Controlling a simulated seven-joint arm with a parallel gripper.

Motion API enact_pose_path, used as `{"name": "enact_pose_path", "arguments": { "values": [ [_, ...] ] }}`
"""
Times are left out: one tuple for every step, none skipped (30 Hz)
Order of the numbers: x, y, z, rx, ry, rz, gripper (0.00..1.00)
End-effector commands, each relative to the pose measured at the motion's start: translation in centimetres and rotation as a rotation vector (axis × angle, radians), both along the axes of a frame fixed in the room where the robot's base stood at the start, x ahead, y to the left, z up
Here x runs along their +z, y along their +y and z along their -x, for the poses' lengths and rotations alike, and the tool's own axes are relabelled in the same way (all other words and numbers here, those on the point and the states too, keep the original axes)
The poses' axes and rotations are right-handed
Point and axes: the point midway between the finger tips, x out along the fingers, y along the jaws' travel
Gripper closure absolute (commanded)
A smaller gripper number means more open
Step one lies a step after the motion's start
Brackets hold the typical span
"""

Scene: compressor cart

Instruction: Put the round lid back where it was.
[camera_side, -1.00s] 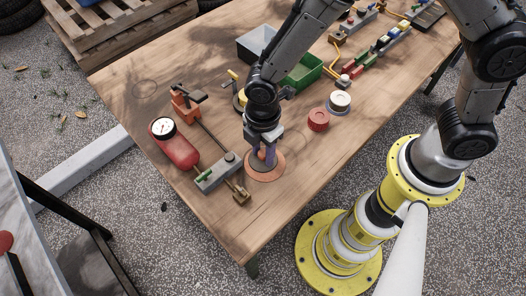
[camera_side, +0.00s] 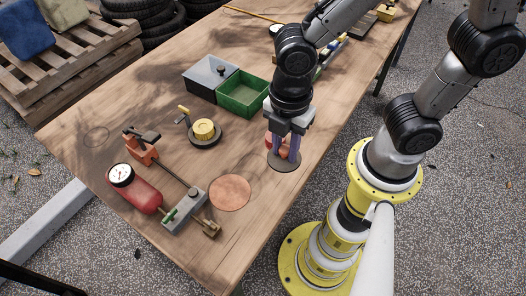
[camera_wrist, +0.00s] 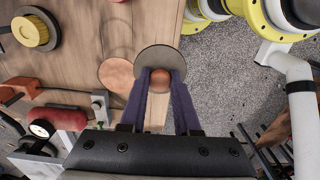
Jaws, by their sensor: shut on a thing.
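My gripper (camera_side: 284,158) is shut on the round lid, a thin dark grey disc (camera_side: 285,165) with an orange-red knob between my purple fingers. In the wrist view the lid (camera_wrist: 176,60) overlaps the table's edge and seems to be held above the table, roughly level. A flat round copper-coloured patch (camera_side: 230,192) lies bare on the table, left of the lid in both views; it also shows in the wrist view (camera_wrist: 116,74). A red piece (camera_side: 270,141) shows partly behind my fingers in the side view.
A yellow knob on a dark round base (camera_side: 204,130) stands left of my gripper. Behind are a grey box (camera_side: 208,75) and a green tray (camera_side: 243,95). A red gauge tank (camera_side: 135,187) and an orange clamp (camera_side: 141,148) stand at left. A faint ring (camera_side: 96,137) marks clear wood.

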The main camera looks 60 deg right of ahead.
Motion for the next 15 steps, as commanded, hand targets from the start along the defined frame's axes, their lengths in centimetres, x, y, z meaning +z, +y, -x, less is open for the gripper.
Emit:
{"name": "enact_pose_path", "arguments": {
  "values": [
    [0.2, -0.2, 0.3, 0.000, -0.002, -0.001, 1.00],
    [0.3, -0.3, 0.4, 0.000, -0.002, -0.001, 1.00],
    [0.4, -0.4, 0.6, 0.000, -0.001, -0.001, 1.00],
    [0.4, -0.5, 0.7, 0.000, -0.001, -0.001, 1.00],
    [0.4, -0.6, 0.8, 0.001, -0.001, -0.001, 1.00],
    [0.4, -0.6, 0.8, 0.004, 0.000, 0.000, 1.00],
    [0.5, -0.7, 0.9, 0.011, 0.001, 0.000, 1.00],
    [0.5, -0.7, 1.0, 0.020, 0.004, 0.003, 1.00],
    [0.6, -0.8, 1.0, 0.040, 0.009, 0.006, 1.00],
    [0.8, -0.6, 0.8, 0.059, 0.008, 0.005, 1.00],
    [1.1, -0.4, 0.5, 0.083, 0.007, 0.004, 1.00],
    [1.6, -0.1, -0.2, 0.114, 0.006, 0.004, 1.00],
    [2.0, -0.1, -0.9, 0.124, 0.006, 0.003, 1.00],
    [2.4, 0.0, -1.6, 0.138, 0.006, 0.003, 1.00],
    [2.9, -0.1, -2.9, 0.144, 0.005, 0.002, 1.00]
  ]
}}
